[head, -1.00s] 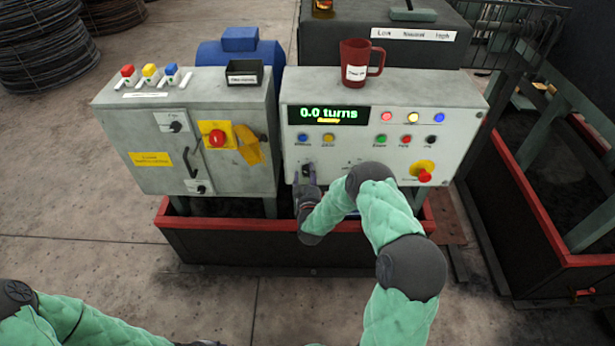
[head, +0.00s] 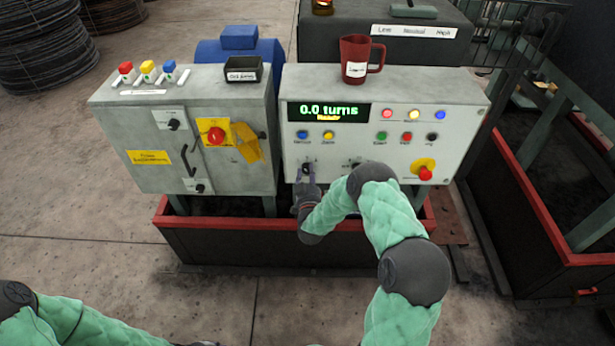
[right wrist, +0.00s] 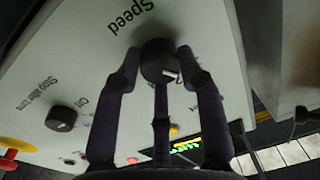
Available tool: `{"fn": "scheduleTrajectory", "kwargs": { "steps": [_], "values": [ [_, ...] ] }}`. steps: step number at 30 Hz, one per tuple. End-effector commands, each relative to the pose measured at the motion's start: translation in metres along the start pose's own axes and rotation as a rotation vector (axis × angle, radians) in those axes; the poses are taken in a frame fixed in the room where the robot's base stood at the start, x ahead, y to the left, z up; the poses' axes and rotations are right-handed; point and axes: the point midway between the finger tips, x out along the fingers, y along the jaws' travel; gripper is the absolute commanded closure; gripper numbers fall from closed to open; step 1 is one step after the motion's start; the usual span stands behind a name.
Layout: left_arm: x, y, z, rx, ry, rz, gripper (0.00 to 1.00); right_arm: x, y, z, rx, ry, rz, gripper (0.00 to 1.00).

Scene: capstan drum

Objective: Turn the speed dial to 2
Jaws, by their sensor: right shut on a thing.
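The speed dial (right wrist: 158,60) is a round dark knob with a white pointer mark, under the word "Speed" on the light grey panel. In the right wrist view, its mark points to the lower right of the picture; the scale numbers are too unclear to read. My right gripper (right wrist: 160,68) is shut on the dial, with fingers on both sides of it. In the head view, my right gripper (head: 306,172) is at the lower left of the control panel (head: 460,110), largely covering the dial. My left gripper is out of view; only its arm shows at lower left.
A second knob (right wrist: 61,119) sits beside the dial. A red emergency button (head: 425,173) is at the panel's right. A red mug (head: 354,60) stands on top. A grey switch cabinet (head: 150,125) is to the left. Below is a dark trough with a red rim (head: 225,223).

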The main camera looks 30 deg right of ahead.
Motion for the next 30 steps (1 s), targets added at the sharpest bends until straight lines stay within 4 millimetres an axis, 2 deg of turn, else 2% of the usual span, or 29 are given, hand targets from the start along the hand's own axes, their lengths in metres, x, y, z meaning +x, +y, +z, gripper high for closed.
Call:
{"fn": "scheduleTrajectory", "kwargs": {
  "steps": [16,30],
  "values": [
    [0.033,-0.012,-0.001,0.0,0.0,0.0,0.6,0.004,0.001,-0.005,0.436,0.044,0.003,0.94],
    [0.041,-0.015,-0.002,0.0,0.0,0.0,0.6,0.004,0.003,-0.008,0.589,0.057,0.005,0.94]
  ]
}}
